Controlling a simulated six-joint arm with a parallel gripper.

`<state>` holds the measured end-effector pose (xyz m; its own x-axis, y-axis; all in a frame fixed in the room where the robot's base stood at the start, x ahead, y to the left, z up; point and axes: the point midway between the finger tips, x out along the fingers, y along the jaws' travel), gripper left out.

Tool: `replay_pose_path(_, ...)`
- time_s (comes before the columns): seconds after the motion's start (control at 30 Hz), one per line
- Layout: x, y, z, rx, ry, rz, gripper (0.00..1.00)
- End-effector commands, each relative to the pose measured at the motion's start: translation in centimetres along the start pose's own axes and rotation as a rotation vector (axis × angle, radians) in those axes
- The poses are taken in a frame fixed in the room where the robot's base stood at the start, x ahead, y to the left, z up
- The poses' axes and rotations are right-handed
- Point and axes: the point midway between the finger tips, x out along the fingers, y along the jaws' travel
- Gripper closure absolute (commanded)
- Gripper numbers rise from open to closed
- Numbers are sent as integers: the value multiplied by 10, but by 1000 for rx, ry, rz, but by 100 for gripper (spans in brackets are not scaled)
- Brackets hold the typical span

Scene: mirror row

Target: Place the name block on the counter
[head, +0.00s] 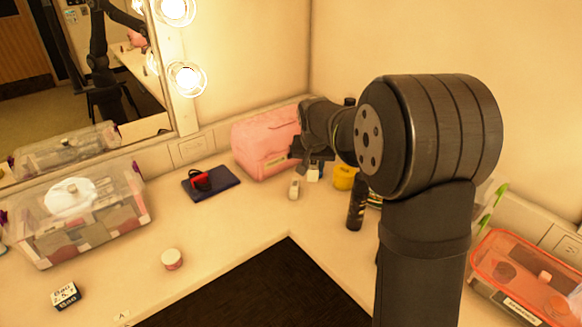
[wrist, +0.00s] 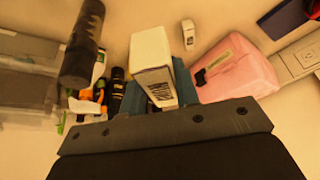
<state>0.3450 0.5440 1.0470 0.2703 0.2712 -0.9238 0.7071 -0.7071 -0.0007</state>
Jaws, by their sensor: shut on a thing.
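A white block with dark printed lettering (wrist: 152,58) is between the fingers of my gripper (wrist: 170,88) in the wrist view. My gripper is shut on it. In the head view my gripper (head: 312,160) is at the back of the counter (head: 225,235), just right of the pink bag, and little of the held block (head: 313,173) shows below it. I cannot tell whether the block touches the counter. Another block, white and black with "Bao" on it (head: 66,295), lies at the front left of the counter.
The pink bag (head: 262,142) is close beside my gripper. A small white item (head: 294,188), a yellow tub (head: 344,177) and a dark can (head: 356,204) stand nearby. A dark blue case with a red item (head: 210,183), a round jar (head: 172,259) and clear boxes (head: 130,205) are farther off.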

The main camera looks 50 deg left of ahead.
Motion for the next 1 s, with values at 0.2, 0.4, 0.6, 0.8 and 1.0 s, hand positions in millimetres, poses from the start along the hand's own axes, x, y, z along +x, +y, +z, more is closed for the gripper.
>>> replay_pose_path(0.2,65,1,28,-1,-6,3,94)
replay_pose_path(0.4,106,1,44,0,-1,1,94)
replay_pose_path(0.6,128,-21,50,-4,-1,-1,94)
replay_pose_path(0.8,156,-66,53,-6,-1,0,94)
replay_pose_path(1.0,179,-102,55,-3,0,0,94)
